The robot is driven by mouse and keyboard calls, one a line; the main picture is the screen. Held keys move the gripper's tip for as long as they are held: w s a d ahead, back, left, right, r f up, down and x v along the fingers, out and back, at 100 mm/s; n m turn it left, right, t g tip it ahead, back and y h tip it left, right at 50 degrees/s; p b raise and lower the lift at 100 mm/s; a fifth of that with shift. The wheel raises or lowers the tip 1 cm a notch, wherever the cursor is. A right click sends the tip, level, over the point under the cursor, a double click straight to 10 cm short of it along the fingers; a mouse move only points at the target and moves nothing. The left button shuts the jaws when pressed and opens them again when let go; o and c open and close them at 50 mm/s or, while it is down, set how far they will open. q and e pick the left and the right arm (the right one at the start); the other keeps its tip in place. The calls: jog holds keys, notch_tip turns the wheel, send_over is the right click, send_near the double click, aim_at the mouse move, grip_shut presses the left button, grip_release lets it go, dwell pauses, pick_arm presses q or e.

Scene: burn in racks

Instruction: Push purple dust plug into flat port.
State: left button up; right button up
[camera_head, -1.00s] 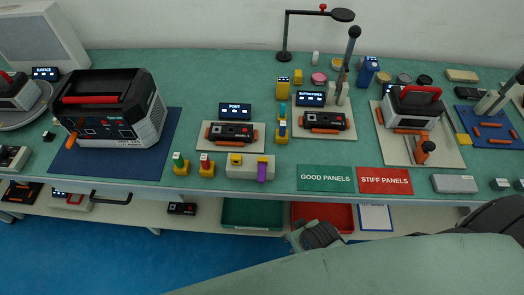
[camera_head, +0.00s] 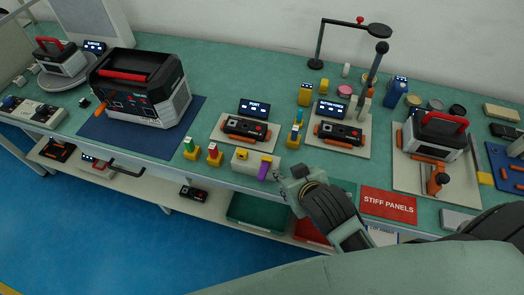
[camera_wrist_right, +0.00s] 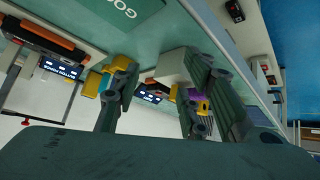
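The purple dust plug (camera_head: 264,171) stands at the right end of a pale holder block (camera_head: 243,161) near the table's front edge. My right gripper (camera_head: 280,177) is just right of the plug. In the right wrist view its fingers (camera_wrist_right: 160,80) are spread apart; the purple plug (camera_wrist_right: 194,93) shows partly behind the right-hand finger, and I see no grip on it. A black and orange panel (camera_head: 246,128) lies on a pale mat below a screen reading PORT (camera_head: 254,108). Its flat port is too small to make out. My left gripper is not in view.
Yellow-based pieces with a green-and-white top (camera_head: 191,148) and a red top (camera_head: 215,154) stand left of the holder. A second panel (camera_head: 339,133) lies to the right. Bins sit below the table edge.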

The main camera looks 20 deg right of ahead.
jog(key=w+a+r+n+t+y, duration=0.1)
jog(key=w+a+r+t, duration=0.1)
jog(key=w+r+t, duration=0.35)
jog(key=w+a+r+t+y, duration=0.1)
jog(key=w+a+r+t, duration=0.15)
jog(key=w+r, duration=0.55)
jog(key=a+r+n+t+y, duration=0.4)
jog(key=a+r, duration=0.3)
jog(key=r, duration=0.6)
jog(key=s+a+r+n+g+y, duration=0.3)
jog(key=s+a+n+g+y, duration=0.2)
jog(key=a+n+g+y, duration=0.3)
jog(key=s+a+r+n+g+y, duration=0.4)
jog(key=s+a+n+g+y, duration=0.15)
jog(key=a+n+y, duration=0.35)
jog(key=s+a+f+n+g+h, duration=0.3)
jog(key=s+f+n+g+h, duration=0.1)
jog(key=s+f+n+g, duration=0.3)
jog(key=m+h, duration=0.1)
jog(key=h, duration=1.7)
send_over(263, 172)
notch_tip(263, 172, down, 18)
jog(key=shift+f, duration=0.1)
notch_tip(263, 172, down, 6)
jog(key=shift+f+p, duration=0.2)
jog(key=shift+p, duration=0.7)
jog(key=shift+f, duration=0.65)
